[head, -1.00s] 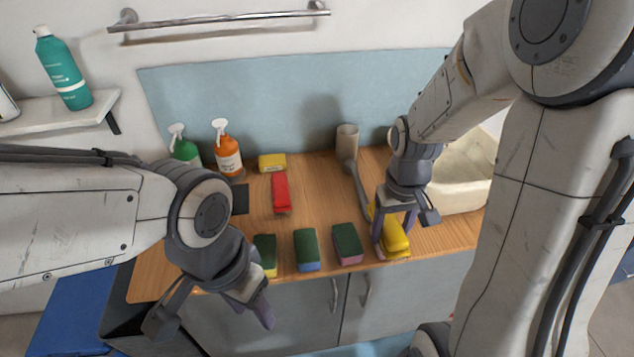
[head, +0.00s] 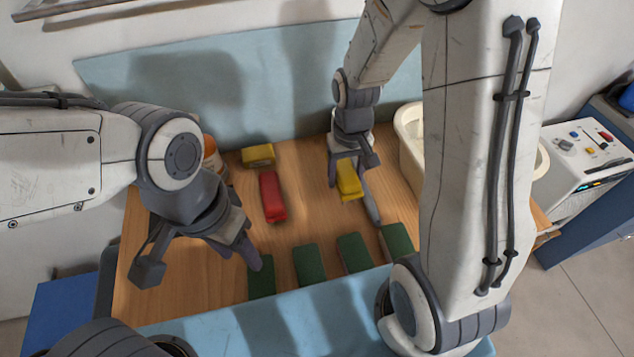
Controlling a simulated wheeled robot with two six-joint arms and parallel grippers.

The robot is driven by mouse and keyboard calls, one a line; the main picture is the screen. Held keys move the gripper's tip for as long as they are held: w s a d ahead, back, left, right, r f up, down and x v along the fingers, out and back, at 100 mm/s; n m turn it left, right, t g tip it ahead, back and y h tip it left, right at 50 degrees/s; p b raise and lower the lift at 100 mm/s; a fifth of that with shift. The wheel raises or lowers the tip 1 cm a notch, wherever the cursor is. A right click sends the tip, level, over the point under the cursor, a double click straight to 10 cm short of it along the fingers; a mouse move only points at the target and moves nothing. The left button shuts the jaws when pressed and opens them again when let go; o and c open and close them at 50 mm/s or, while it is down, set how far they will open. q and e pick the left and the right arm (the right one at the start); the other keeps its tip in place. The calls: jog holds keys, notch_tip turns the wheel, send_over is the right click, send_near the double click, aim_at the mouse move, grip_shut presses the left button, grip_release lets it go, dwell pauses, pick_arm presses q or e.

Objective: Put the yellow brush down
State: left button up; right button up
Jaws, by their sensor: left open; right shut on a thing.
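My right gripper (head: 348,166) is shut on the yellow brush (head: 349,184), toward the back right of the wooden counter (head: 320,215). The brush is at or just above the counter; I cannot tell whether it touches. The fingers hide its far end. My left gripper (head: 205,262) is open and empty, at the counter's front left, beside a green-topped sponge (head: 261,283).
A red block (head: 272,197) and another yellow block (head: 258,156) lie left of the brush. Green-topped sponges, including one (head: 309,264), line the front edge. A pale basin (head: 409,140) stands at right.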

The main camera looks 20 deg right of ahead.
jog(key=w+a+f, duration=0.1)
jog(key=w+a+f+p, duration=0.1)
jog(key=a, duration=0.1)
jog(key=w+a+f, duration=0.1)
jog(key=a, duration=0.1)
jog(key=shift+w+f, duration=0.4)
notch_tip(320, 180, down, 3)
jog(key=shift+f+p, duration=0.1)
jog(key=shift+p, duration=0.5)
jog(key=shift+f, duration=0.3)
jog(key=shift+f, duration=0.2)
jog(key=o, duration=1.4)
jog(key=shift+o, duration=0.2)
